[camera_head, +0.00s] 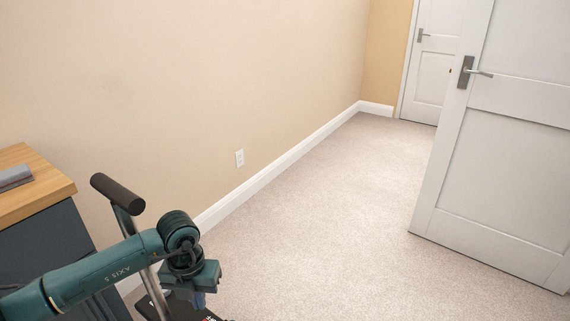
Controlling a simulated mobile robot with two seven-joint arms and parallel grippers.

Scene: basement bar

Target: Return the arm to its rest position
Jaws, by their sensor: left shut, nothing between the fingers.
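My left arm (110,269) is teal and comes in from the lower left, with its wrist bent downward. My left gripper (198,301) points down at the bottom of the view, shut and empty, and appears clear of the wall. Its fingertips are small and partly hard to make out against the dark thing below. My right arm and gripper are not in view.
A cabinet with a wooden top (35,189) stands at the left, with a grey object (14,178) on it. A dark handle (117,193) on a metal pole rises beside my left arm. A white door (500,150) stands open at right. Carpet (320,230) between is clear.

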